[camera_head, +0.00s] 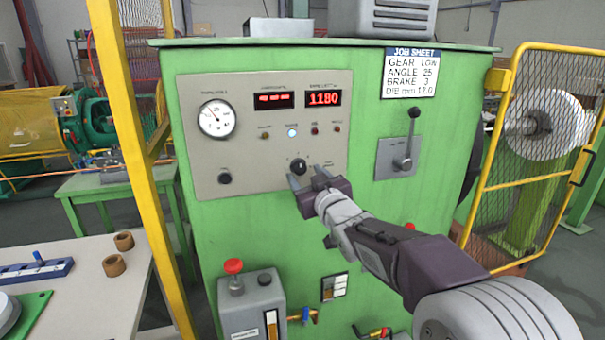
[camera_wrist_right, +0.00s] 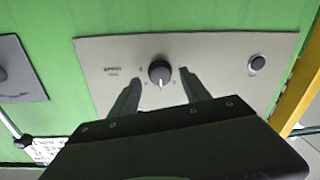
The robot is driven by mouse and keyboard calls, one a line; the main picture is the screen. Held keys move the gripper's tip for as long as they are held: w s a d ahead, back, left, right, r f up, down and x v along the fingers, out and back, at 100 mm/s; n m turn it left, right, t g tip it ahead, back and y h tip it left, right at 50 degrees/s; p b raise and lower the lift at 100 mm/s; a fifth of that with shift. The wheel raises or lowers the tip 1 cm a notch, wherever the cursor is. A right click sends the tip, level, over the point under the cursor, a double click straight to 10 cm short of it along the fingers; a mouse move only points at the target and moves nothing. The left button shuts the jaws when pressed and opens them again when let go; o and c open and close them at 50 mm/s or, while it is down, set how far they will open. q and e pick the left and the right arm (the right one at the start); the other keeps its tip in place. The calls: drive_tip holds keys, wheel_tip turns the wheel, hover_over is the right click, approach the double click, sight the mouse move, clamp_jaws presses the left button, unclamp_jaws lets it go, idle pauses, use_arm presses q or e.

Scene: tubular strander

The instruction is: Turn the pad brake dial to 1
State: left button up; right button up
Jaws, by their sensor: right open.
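A round black dial (camera_head: 298,166) sits low on the grey control panel (camera_head: 262,152) of the green machine. I cannot read its label for certain. The dial also shows in the right wrist view (camera_wrist_right: 159,72), where a white pointer mark on its face points down in the picture; I cannot read the number it marks. My right gripper (camera_head: 307,174) is open at the dial. In the wrist view its two fingers stand apart, one on each side of the dial, and neither visibly touches it. My left gripper is not in view.
A black button (camera_head: 225,178) sits lower left on the panel. A lever (camera_head: 408,150) is on a plate to the right. The job sheet (camera_head: 410,72) reads brake 3. A yellow post (camera_head: 135,160) and mesh gate (camera_head: 545,150) flank the machine. A grey box (camera_head: 250,302) juts out below.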

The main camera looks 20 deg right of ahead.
sight(299, 168)
drive_tip(key=shift+w+a, duration=0.1)
drive_tip(key=shift+w, duration=1.1)
clamp_jaws()
